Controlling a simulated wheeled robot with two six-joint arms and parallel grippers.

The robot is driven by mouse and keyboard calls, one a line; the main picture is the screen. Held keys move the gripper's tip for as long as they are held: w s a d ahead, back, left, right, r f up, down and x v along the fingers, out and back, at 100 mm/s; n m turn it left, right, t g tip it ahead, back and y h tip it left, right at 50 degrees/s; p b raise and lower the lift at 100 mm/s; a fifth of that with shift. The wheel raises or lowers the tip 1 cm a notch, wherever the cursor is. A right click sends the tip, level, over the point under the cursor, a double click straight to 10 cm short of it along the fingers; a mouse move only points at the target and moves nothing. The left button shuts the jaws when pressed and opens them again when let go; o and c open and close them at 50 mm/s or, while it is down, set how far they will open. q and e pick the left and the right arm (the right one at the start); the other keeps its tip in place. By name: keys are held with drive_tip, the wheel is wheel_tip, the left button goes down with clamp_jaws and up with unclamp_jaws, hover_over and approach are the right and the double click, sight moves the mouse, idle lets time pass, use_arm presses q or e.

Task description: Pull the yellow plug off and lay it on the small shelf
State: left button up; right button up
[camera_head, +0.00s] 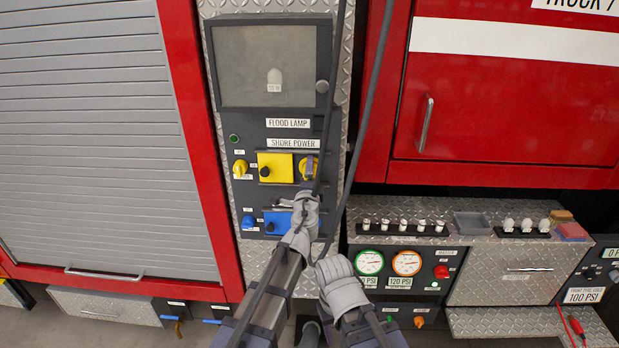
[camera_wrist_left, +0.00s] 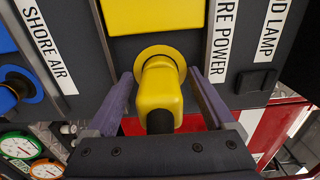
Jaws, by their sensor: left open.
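The yellow plug (camera_head: 307,167) sits in its round yellow socket on the dark panel under the SHORE POWER label. In the left wrist view the plug (camera_wrist_left: 159,92) points toward the camera, with a black cable end at its base. My left gripper (camera_head: 309,175) is at the plug. In its wrist view the open fingers (camera_wrist_left: 161,78) stand on either side of the plug, with a gap on each side. My right forearm and wrist show at the bottom centre; its fingers cannot be seen. A diamond-plate shelf (camera_head: 387,240) lies to the lower right.
Black cables (camera_head: 369,105) hang down in front of the panel and past my arms. The shelf carries several small white bulbs (camera_head: 403,226), a grey tray (camera_head: 472,223) and coloured blocks (camera_head: 571,231). Gauges (camera_head: 370,263) sit below. A blue connector (camera_head: 277,222) is beneath the yellow one.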

idle(0.5)
use_arm(q)
clamp_jaws()
idle(0.6)
drive_tip(key=shift+s, duration=0.15)
drive_tip(key=s, duration=0.5)
drive_tip(key=shift+s+a, duration=0.1)
drive_tip(key=shift+s, duration=0.3)
idle(1.0)
